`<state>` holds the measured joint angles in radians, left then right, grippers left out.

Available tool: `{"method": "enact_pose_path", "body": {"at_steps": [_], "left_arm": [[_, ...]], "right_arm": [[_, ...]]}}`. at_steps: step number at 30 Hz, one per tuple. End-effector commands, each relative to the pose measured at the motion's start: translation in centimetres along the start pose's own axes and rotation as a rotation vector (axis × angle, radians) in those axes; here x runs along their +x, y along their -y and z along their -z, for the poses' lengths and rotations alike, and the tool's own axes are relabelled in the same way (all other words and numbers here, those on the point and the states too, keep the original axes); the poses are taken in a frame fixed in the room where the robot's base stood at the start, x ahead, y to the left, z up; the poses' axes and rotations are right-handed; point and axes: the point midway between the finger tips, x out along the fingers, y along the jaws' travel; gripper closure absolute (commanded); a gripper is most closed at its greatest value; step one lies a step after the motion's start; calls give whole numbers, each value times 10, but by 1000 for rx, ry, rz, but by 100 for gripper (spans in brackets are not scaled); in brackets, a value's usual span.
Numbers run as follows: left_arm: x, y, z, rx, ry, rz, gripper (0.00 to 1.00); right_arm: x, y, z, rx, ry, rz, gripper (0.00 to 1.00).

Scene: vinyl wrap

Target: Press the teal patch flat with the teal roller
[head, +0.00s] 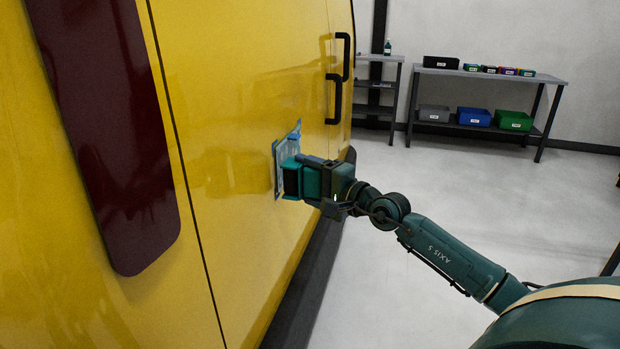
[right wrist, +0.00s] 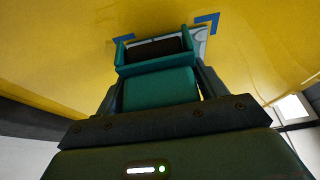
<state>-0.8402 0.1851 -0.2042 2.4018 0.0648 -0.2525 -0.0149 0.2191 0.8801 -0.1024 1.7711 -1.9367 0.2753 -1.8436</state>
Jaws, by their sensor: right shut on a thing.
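My right gripper (head: 318,180) is shut on the teal roller (head: 300,180), which it holds up against or very close to the yellow van side. In the right wrist view the teal roller (right wrist: 158,88) sits between the fingers, its dark drum (right wrist: 153,49) facing the panel. The teal patch (head: 280,154) is on the panel behind the roller, looking pale blue-grey. In the right wrist view only a pale edge of the patch (right wrist: 200,43) shows past the drum; the rest is hidden. I cannot tell whether the drum touches it. My left gripper is not in view.
The yellow van side (head: 230,130) fills the left, with a dark maroon stripe (head: 110,130) and black door handles (head: 335,95) beyond the patch. Blue corner marks (right wrist: 207,20) frame the patch. A bench (head: 490,74) with bins stands at the back; the floor right of the van is clear.

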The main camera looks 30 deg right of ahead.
Motion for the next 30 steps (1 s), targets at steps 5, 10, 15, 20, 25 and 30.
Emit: {"method": "enact_pose_path", "body": {"at_steps": [5, 10, 15, 20, 25, 30], "left_arm": [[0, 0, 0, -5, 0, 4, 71], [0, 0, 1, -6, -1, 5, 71], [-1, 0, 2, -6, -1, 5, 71], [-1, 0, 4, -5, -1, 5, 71], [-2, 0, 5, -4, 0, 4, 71], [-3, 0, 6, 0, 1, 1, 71]], "right_arm": [[0, 1, 0, 0, 0, 1, 47], [0, 1, 0, 0, 0, 1, 47], [3, 1, -1, 0, 0, 2, 47], [6, 1, -2, 1, 0, 1, 47], [9, 1, -3, 1, 0, 2, 47], [12, 1, -5, 1, -1, 2, 47]]}}
